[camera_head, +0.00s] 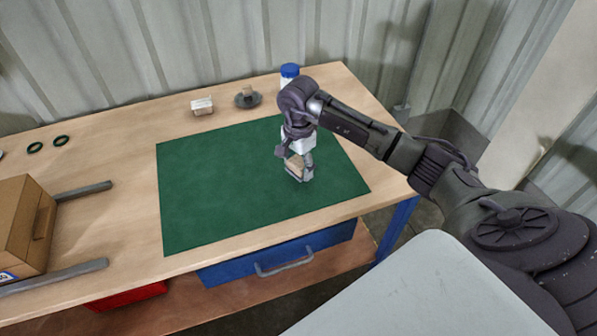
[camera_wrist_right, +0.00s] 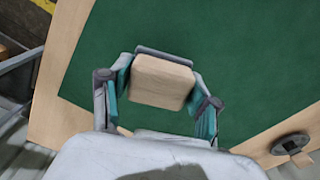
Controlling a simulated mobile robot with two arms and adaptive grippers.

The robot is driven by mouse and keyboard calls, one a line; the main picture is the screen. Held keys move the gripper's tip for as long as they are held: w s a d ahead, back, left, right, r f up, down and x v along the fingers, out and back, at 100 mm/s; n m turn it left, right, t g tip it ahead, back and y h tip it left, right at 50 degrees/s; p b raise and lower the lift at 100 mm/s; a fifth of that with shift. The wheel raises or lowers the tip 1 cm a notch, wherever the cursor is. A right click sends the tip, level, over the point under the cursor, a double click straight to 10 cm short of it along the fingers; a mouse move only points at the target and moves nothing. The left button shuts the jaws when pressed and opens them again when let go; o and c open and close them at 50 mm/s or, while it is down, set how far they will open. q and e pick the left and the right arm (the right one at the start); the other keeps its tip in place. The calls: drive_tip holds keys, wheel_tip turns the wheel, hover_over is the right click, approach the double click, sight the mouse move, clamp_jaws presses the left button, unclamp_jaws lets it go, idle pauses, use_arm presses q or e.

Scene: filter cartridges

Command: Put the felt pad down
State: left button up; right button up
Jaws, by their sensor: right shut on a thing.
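A pale wooden block with a dark grey strip along one edge, which I take to be the felt pad, is between the fingers of my right gripper (camera_head: 299,170). The pad (camera_wrist_right: 162,82) shows clearly in the right wrist view, with the teal-lined fingers on either side of it. In the head view the pad (camera_head: 294,162) is small and partly hidden by the fingers. My right gripper is shut on it, over the right part of the green mat (camera_head: 215,195). I cannot tell whether the pad touches the mat. My left gripper is not in view.
Behind the mat are a small pale block (camera_head: 202,106), a dark round dish (camera_head: 247,99) with a wooden piece and a blue-capped bottle (camera_head: 289,72). Black rings (camera_head: 61,140), a cardboard box (camera_head: 22,225) and grey rails (camera_head: 82,191) are at left. Most of the mat is clear.

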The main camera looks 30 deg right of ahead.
sight(299, 174)
wheel_tip(299, 174, down, 4)
drive_tip(key=shift+r+p, duration=0.25)
drive_tip(key=shift+p, duration=0.2)
drive_tip(key=shift+f, duration=0.3)
drive_tip(key=o, duration=1.2)
drive_tip(key=shift+r, duration=0.6)
wheel_tip(299, 174, up, 11)
drive_tip(key=shift+r+b, duration=0.1)
drive_tip(key=shift+b, duration=1.1)
